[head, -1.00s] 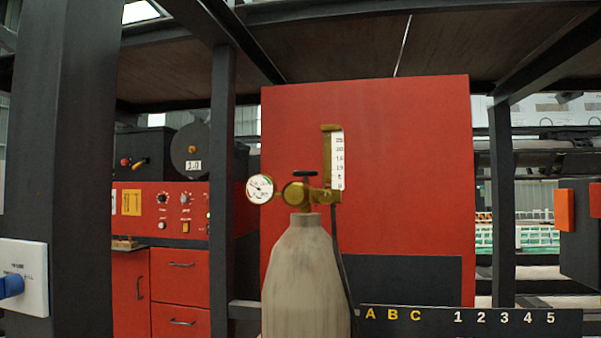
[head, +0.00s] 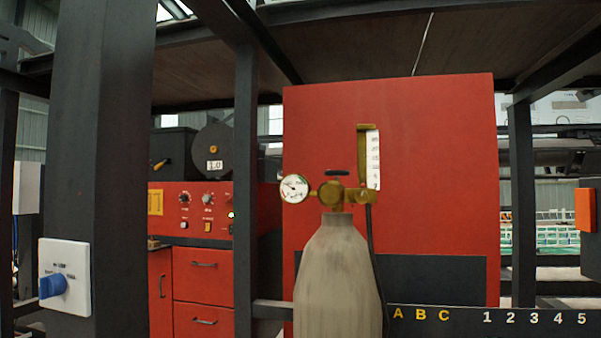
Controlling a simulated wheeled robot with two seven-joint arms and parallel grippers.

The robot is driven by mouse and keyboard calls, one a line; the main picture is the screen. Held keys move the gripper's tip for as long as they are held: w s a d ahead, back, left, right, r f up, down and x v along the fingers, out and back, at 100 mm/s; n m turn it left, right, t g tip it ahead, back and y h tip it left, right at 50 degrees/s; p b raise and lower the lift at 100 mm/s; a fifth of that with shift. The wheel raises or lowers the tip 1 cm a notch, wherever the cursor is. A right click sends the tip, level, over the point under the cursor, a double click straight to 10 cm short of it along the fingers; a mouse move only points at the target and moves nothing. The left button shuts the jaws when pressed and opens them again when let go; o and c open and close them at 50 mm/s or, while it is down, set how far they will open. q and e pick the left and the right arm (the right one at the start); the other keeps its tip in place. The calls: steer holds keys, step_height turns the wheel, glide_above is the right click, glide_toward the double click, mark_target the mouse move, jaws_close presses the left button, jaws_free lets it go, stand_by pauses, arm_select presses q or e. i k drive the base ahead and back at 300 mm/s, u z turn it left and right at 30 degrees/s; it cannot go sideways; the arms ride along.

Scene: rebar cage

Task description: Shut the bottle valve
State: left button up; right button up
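A grey-beige gas bottle (head: 338,278) stands upright in the middle of the head view, its lower part cut off by the frame. On its neck sits a brass regulator (head: 333,194) with a small dark valve handle (head: 337,172) on top. A round white gauge (head: 295,189) is on its left and an upright flow meter with a white scale (head: 372,160) on its right. A dark hose (head: 374,245) runs down the bottle's right side. Neither of my grippers is in view.
A red panel (head: 430,150) stands behind the bottle. A dark post (head: 100,170) with a blue rotary switch (head: 54,285) is at left, a red control cabinet (head: 205,285) behind. A dark bar with letters and numbers (head: 465,319) is at lower right. Dark beams run overhead.

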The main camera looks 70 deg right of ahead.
mark_target(332, 173)
steer(key=i, duration=1.7)
steer(key=z, duration=4.45)
